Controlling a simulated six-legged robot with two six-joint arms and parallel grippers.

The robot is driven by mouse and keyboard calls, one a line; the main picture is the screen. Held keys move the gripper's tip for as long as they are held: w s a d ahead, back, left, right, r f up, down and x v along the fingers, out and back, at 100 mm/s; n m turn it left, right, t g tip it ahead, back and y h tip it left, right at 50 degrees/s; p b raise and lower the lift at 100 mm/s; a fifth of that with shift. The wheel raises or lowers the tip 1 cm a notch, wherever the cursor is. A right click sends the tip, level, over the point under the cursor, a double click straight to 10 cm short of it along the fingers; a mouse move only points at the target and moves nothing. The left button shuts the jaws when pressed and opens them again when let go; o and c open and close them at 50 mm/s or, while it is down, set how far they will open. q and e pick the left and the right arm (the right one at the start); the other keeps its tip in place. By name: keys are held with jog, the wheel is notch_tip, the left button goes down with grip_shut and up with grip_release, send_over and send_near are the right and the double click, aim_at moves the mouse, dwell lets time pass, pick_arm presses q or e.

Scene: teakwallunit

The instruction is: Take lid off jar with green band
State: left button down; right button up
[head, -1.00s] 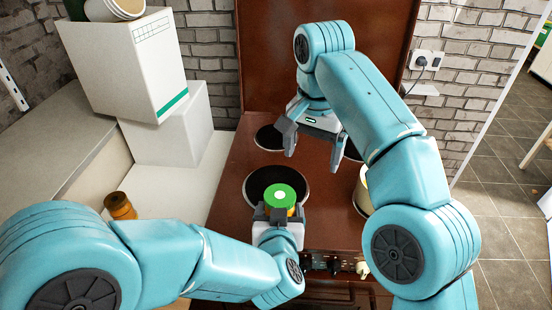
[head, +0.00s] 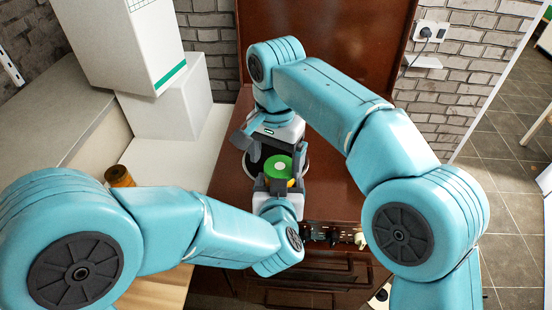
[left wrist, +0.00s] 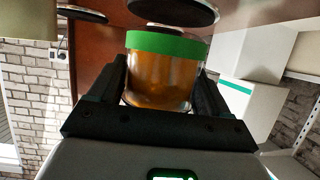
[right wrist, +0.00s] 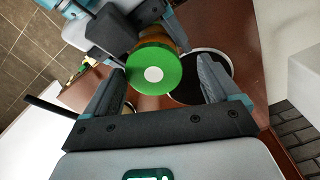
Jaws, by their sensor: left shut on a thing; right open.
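The jar (head: 291,183) has amber contents and a green lid (head: 279,167) with a pale disc on top. In the left wrist view the jar (left wrist: 160,80) stands between the dark fingers, its green band (left wrist: 165,43) uppermost. My left gripper (head: 279,186) is shut on the jar, holding it above the stove. My right gripper (head: 276,154) is open, its fingers pointing at the lid from the far side. In the right wrist view the lid (right wrist: 153,71) lies between and beyond the open fingers; I cannot tell whether they touch it.
The brown stove top (head: 232,170) with dark burners lies below. A white box with a green stripe (head: 120,45) and another white box (head: 172,108) stand at the left. A brown jar (head: 119,177) stands on the left counter. A brick wall (head: 450,95) with an outlet is at the right.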

jog(key=shift+f, duration=0.45)
jog(key=c, duration=1.1)
jog(key=shift+a, duration=0.1)
jog(key=n, duration=0.6)
jog(key=shift+s+r, duration=0.1)
jog(key=n, duration=0.4)
jog(key=shift+s+n, duration=0.1)
jog(key=shift+n, duration=0.3)
jog(key=n, duration=0.2)
jog(key=shift+n, duration=0.4)
